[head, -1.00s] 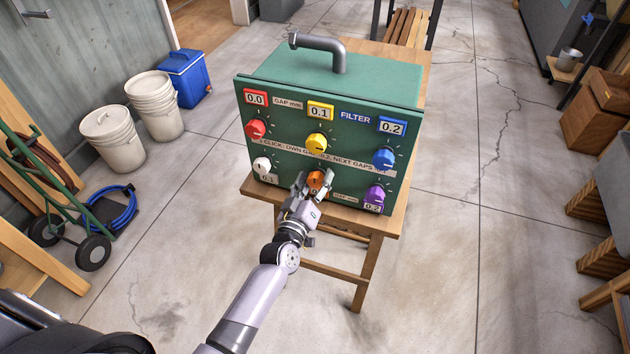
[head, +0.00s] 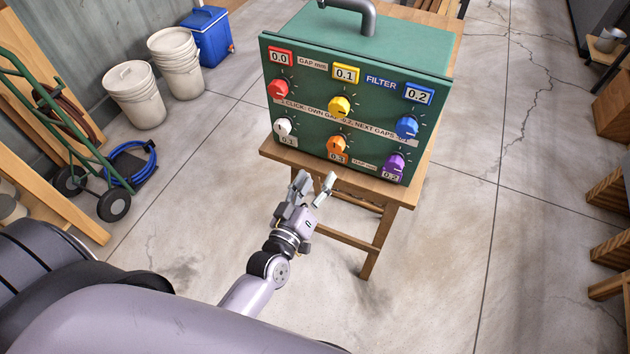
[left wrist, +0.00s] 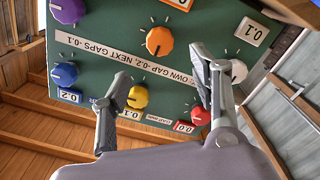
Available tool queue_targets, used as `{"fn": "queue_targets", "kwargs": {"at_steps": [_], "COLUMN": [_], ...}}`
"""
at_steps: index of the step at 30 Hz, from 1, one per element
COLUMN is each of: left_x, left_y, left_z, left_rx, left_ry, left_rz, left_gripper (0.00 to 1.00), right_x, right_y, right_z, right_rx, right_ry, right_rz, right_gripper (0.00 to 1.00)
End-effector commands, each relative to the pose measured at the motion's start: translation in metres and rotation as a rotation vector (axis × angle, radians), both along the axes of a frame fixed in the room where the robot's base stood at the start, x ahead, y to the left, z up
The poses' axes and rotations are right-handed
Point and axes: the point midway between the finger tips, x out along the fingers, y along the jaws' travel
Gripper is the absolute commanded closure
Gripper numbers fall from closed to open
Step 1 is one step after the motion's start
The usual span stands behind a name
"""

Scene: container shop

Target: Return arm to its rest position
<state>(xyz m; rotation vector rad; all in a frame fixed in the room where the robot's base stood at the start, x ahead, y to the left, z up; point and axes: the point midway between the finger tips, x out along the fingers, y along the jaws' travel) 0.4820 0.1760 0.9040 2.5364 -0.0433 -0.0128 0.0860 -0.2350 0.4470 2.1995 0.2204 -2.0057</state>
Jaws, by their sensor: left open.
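My left gripper (head: 312,190) is open and empty in the head view. It is in front of and below the green filter box (head: 300,62), apart from its knobs. The box stands on a wooden table (head: 275,153). Its front has red (head: 278,89), yellow (head: 339,107), blue (head: 407,127), white (head: 283,127), orange (head: 337,145) and purple (head: 394,164) knobs. In the left wrist view the two open fingers (left wrist: 160,95) frame the panel, which appears upside down, with the orange knob (left wrist: 159,41) beyond them. My right gripper is not in view.
Two white buckets (head: 134,95) and a blue cooler (head: 207,36) stand at the left wall. A green hand truck (head: 50,110) and coiled blue hose (head: 133,165) are at the left. Wooden crates (head: 608,190) line the right edge. The floor before the table is clear.

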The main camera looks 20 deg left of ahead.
Motion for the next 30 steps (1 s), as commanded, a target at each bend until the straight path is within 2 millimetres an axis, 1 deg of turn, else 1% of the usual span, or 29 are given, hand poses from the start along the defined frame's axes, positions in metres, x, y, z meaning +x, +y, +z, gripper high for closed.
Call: {"fn": "queue_targets", "kwargs": {"at_steps": [15, 17, 19, 20, 23, 24, 26, 27, 29, 30], "left_x": [-0.001, -0.001, -0.003, -0.004, -0.014, -0.022, -0.037, -0.049, -0.071, -0.088], "left_y": [0.0, 0.0, -0.002, -0.004, -0.01, -0.012, -0.015, -0.016, -0.016, -0.015], "left_z": [0.0, -0.004, -0.018, -0.028, -0.081, -0.107, -0.151, -0.179, -0.22, -0.246], "left_rx": [0.0, 0.004, 0.02, 0.031, 0.092, 0.124, 0.176, 0.211, 0.262, 0.296], "left_ry": [0.0, 0.008, 0.038, 0.06, 0.17, 0.227, 0.323, 0.388, 0.485, 0.549], "left_rz": [0.0, -0.003, -0.012, -0.019, -0.057, -0.077, -0.112, -0.137, -0.174, -0.2], "left_gripper": [0.44, 0.44, 0.44, 0.44, 0.44, 0.44, 0.44, 0.44, 0.44, 0.44], "right_x": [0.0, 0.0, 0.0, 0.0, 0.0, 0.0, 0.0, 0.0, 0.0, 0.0], "right_y": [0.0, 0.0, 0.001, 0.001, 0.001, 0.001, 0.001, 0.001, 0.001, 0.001], "right_z": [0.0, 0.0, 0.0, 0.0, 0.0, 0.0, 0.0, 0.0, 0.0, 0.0], "right_rx": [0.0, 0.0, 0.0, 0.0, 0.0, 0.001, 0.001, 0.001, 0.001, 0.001], "right_ry": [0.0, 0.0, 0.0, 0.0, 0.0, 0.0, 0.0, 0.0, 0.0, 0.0], "right_rz": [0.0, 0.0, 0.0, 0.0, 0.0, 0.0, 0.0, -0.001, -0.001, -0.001], "right_gripper": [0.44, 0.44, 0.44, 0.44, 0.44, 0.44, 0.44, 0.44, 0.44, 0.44]}}
